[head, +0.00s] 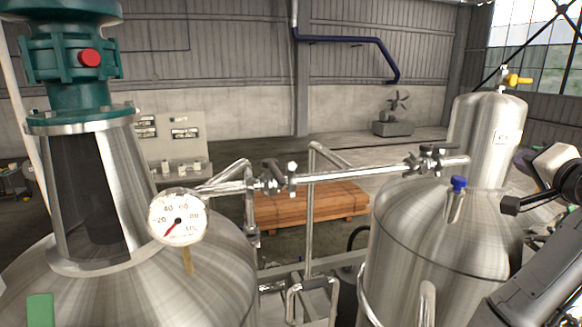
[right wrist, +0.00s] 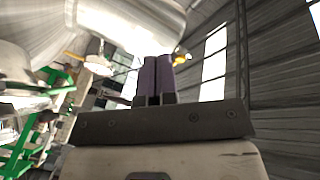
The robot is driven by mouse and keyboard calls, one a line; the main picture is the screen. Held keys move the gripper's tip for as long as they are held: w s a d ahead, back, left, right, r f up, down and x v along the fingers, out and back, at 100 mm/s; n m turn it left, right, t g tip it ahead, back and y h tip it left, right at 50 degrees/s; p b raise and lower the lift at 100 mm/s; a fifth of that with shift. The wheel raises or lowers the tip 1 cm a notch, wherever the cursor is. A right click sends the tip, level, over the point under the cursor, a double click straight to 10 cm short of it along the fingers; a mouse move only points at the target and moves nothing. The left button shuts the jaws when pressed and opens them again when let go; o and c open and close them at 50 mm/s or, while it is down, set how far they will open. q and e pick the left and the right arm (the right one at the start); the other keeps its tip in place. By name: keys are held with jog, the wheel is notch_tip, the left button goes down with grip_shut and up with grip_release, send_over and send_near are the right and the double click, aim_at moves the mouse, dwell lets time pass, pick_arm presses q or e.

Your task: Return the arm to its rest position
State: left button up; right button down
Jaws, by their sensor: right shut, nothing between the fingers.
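My right arm comes in at the right edge of the head view. Its right gripper (head: 524,160) shows small beside the right tank's upright cylinder, partly hidden by my own wrist. In the right wrist view the two purple fingers (right wrist: 157,77) are together, with nothing between them. I cannot tell the exact gap between the gripper and the cylinder. My left gripper is not in view.
The right steel tank (head: 400,225) has an upright cylinder (head: 478,125), a yellow valve handle (head: 518,80) and a blue-capped fitting (head: 458,184). A steel pipe (head: 350,174) crosses to the left tank (head: 120,280) with its gauge (head: 177,217). A wooden pallet (head: 300,203) lies behind.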

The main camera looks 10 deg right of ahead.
jog(key=s+a+r+n+t+p, duration=0.15)
jog(key=s+a+n, duration=0.35)
jog(key=a, duration=0.5)
jog(key=a+f+n+g+y+p, duration=0.2)
jog(key=a+f+n, duration=0.2)
jog(key=a+f, duration=0.6)
jog(key=a+f+n+g+y+p, duration=0.15)
jog(key=a+f+n, duration=0.35)
jog(key=f, duration=0.8)
jog(key=s+a+f+g+y+p, duration=0.1)
jog(key=s+a+f+g, duration=0.2)
jog(key=s+f, duration=0.35)
jog(key=s+a+f+g+y+p, duration=0.1)
jog(key=s+a+f+g+p, duration=0.2)
jog(key=f, duration=0.7)
jog(key=s+f+g, duration=0.2)
jog(key=s+f, duration=0.3)
jog(key=s, duration=0.4)
jog(key=s+a+f+n+g+p, duration=0.1)
jog(key=s+f+g, duration=0.2)
jog(key=s+f, duration=0.3)
jog(key=s, duration=0.3)
jog(key=shift+s+a, duration=0.15)
jog(key=shift+s, duration=0.25)
jog(key=shift+f, duration=0.1)
